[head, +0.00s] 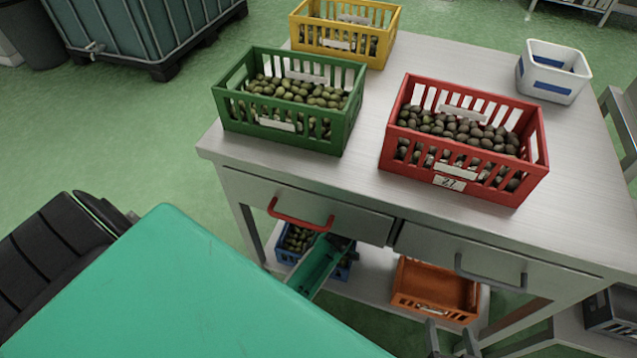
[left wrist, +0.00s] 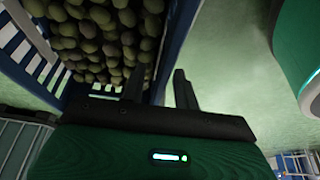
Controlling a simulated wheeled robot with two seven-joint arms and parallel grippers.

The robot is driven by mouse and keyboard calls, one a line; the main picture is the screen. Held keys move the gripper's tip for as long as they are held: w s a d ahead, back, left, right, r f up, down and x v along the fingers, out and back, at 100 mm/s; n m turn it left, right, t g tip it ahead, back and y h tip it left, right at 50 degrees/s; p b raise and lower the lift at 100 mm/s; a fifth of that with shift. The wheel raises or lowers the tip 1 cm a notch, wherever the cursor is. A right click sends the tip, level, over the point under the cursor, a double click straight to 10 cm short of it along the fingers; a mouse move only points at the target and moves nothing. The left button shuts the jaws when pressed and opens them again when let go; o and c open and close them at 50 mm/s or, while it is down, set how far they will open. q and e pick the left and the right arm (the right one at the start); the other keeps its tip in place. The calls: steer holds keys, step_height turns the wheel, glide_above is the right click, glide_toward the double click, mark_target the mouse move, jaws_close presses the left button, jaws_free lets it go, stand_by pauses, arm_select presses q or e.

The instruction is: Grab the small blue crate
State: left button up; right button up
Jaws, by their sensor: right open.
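The small blue crate (head: 282,256), filled with olives, stands on the lower shelf under the table, partly hidden by my left arm. In the left wrist view its blue side wall (left wrist: 178,30) runs between my left gripper's fingers. The left gripper (left wrist: 158,75) is open, one finger over the olives inside the rim, the other outside over the floor. It does not appear closed on the wall. In the head view the left gripper's fingers are dark and hard to make out by the crate. My right gripper (head: 450,330) is open and empty, in front of the shelf.
An orange crate (head: 436,290) stands on the shelf to the right. Drawers with a red handle (head: 300,220) and a grey handle (head: 490,278) overhang the shelf. Green (head: 290,100), red (head: 465,138) and yellow (head: 345,30) crates and a white bin (head: 553,72) stand on the tabletop.

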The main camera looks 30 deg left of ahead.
arm_select(q)
steer(key=shift+a+f, duration=0.15)
steer(key=shift+f, duration=0.25)
jaws_close()
stand_by(1.2)
